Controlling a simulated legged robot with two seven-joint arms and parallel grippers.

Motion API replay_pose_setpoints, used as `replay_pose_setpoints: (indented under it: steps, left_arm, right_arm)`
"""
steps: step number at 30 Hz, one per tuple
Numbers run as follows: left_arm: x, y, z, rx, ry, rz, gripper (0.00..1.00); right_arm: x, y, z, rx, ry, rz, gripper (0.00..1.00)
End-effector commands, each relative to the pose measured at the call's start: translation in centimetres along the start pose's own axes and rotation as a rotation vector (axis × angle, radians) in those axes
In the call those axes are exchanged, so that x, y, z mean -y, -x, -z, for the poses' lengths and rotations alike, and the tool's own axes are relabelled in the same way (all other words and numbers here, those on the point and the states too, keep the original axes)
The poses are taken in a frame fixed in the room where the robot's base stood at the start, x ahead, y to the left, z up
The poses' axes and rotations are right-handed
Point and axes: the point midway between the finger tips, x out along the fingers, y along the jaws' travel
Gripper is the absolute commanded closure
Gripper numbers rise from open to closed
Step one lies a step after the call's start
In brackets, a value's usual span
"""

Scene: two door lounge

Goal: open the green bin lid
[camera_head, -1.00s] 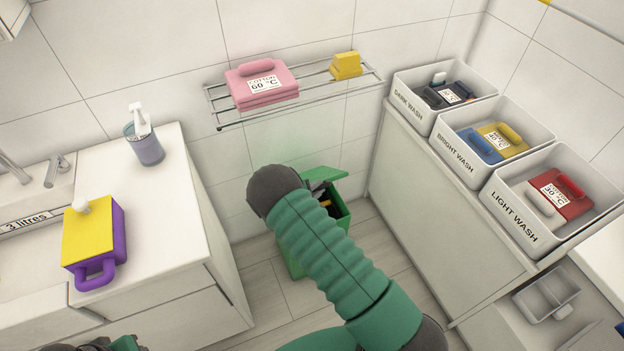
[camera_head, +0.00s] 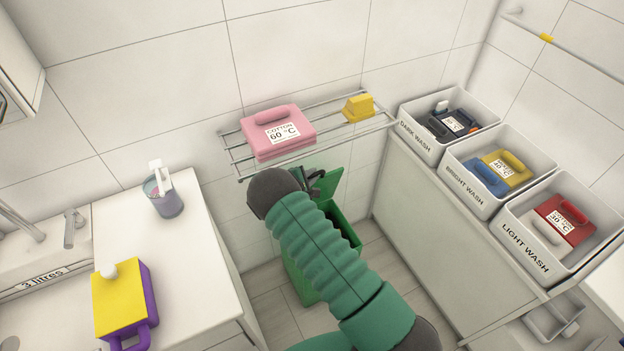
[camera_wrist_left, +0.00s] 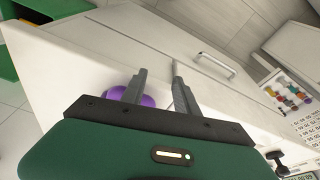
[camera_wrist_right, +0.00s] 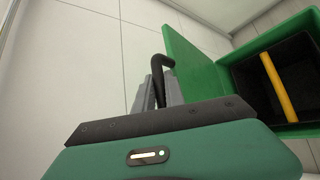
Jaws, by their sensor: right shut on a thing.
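The green bin (camera_head: 302,274) stands on the floor between the white counter and the cabinet. Its green lid (camera_head: 327,188) is raised and tilted up in the head view. In the right wrist view the lid (camera_wrist_right: 196,75) stands up from the open bin (camera_wrist_right: 245,62), with a dark inside and a yellow bar across it. My right gripper (camera_head: 318,180) is at the lid's edge, shut on the black lid handle (camera_wrist_right: 158,66). My arm hides part of the bin. My left gripper (camera_wrist_left: 158,90) is open and empty, in front of white drawers.
The white counter (camera_head: 180,245) at left holds a cup (camera_head: 166,199) and a yellow and purple container (camera_head: 122,300). Wash crates (camera_head: 450,125) stand on the cabinet at right.

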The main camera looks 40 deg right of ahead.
Motion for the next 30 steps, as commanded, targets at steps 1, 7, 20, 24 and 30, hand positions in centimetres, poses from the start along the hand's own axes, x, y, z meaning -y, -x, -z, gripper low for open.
replay_pose_setpoints:
  steps: [1,7,20,24,30]
  left_arm:
    - [0.0,0.0,0.0,0.000,0.000,0.000,0.64]
    - [0.0,0.0,0.0,0.000,0.000,0.000,0.64]
    - [0.0,0.0,0.0,0.000,0.000,0.000,0.64]
    - [0.0,0.0,0.0,0.000,0.000,0.000,0.64]
    - [0.0,0.4,0.1,0.000,0.000,0.000,0.64]
  right_arm:
    - [-0.1,0.0,0.1,0.000,-0.002,-0.001,1.00]
    - [-0.1,0.0,0.1,0.000,-0.002,0.000,1.00]
    - [-0.1,-0.1,0.1,0.000,-0.001,0.001,0.64]
    - [0.0,-0.1,0.1,0.000,0.000,0.002,0.64]
    - [-0.1,1.9,0.1,-0.002,0.001,0.002,0.64]
